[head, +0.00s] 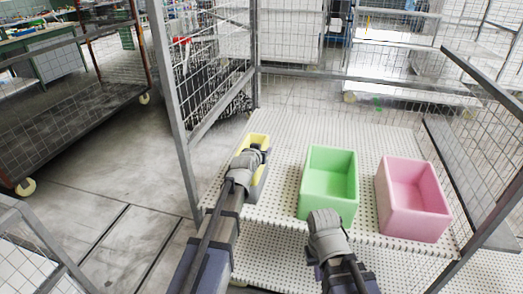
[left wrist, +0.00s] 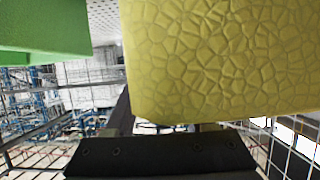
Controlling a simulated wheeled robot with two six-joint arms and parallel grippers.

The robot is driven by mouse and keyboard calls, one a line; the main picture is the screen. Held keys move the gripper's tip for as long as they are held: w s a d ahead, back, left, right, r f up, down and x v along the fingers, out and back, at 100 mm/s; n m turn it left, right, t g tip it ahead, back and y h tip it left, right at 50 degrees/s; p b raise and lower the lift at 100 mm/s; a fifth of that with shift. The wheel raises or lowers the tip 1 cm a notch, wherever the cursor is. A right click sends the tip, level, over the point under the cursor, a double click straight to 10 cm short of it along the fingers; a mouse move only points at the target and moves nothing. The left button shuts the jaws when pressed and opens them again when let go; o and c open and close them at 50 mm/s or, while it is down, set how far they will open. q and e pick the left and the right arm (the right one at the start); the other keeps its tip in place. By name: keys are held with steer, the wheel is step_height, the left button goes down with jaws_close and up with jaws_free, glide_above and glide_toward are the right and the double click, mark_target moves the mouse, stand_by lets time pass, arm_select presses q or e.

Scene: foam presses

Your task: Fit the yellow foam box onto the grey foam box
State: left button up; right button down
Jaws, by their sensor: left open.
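The yellow foam box (head: 258,140) is at the left end of the perforated shelf, mostly hidden behind my left gripper (head: 250,158). In the left wrist view the yellow box (left wrist: 220,60) fills the upper right, with a cracked-pattern surface close to the dark gripper part (left wrist: 160,155). My left gripper is open at the yellow box; I cannot tell if it touches. A grey surface (head: 262,182) shows just below the yellow, beside my gripper, perhaps the grey foam box; how the two meet is hidden. My right gripper (head: 325,218) is in front of the green box, its fingers unclear.
A green open box (head: 313,208) stands right of the yellow one, and a pink open box (head: 412,222) further right. The white perforated shelf (head: 330,130) is clear behind them. Grey cage posts (head: 176,110) and mesh walls bound the shelf.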

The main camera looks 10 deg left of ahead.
arm_select(q)
steer(key=shift+s, duration=0.1)
steer(key=p+v, duration=0.3)
steer(key=v, duration=0.4)
steer(key=shift+s+r, duration=0.25)
steer(key=shift+s, duration=0.1)
steer(key=shift+w+f, duration=0.1)
